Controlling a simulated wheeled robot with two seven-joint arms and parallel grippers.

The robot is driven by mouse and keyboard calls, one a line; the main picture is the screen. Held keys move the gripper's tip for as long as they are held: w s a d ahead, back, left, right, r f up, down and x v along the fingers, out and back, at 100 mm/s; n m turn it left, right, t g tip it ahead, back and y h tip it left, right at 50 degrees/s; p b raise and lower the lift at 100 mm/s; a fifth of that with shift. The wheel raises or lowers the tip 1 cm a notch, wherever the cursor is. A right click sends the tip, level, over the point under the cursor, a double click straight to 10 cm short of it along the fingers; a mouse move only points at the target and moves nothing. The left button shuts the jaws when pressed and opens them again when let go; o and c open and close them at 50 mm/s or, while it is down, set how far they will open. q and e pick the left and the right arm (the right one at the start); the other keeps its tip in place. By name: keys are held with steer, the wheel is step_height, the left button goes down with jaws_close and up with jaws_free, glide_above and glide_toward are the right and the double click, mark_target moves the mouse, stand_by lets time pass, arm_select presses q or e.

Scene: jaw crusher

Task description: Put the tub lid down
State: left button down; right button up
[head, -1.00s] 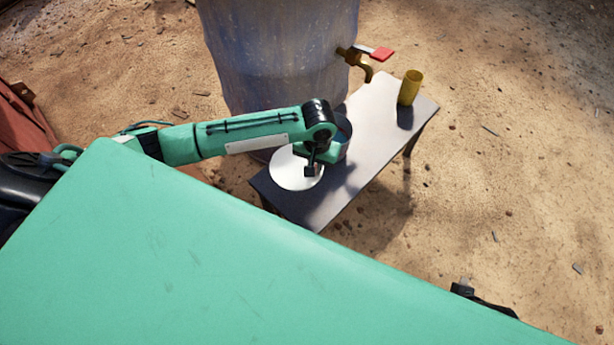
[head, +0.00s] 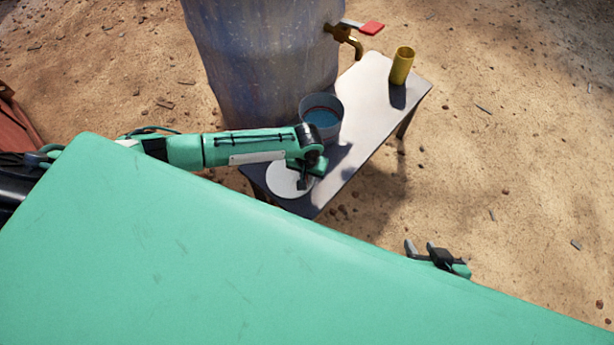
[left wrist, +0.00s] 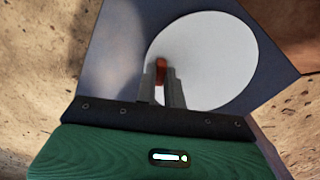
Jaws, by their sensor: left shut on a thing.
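The tub lid is a flat white disc (head: 283,186) over the near left end of the small table (head: 362,105). My left gripper (head: 302,184) is shut on its knob. In the left wrist view the lid (left wrist: 222,60) lies under the fingers (left wrist: 163,85), with the red-brown knob (left wrist: 161,70) between them. I cannot tell whether the lid touches the table or hangs just above it. The open grey tub (head: 308,104) stands behind the lid, with blue-looking contents. My right gripper (head: 421,250) shows at lower right, fingers apart and empty.
A large worn barrel (head: 262,55) stands behind the table, with a brass tap (head: 345,40) and red handle (head: 371,28). A yellow cup (head: 402,66) stands at the table's far right end. The table's middle is clear.

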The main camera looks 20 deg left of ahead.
arm_select(q)
steer(key=shift+f, duration=0.25)
steer(key=shift+f, duration=0.1)
steer(key=c, duration=1.5)
jaws_free()
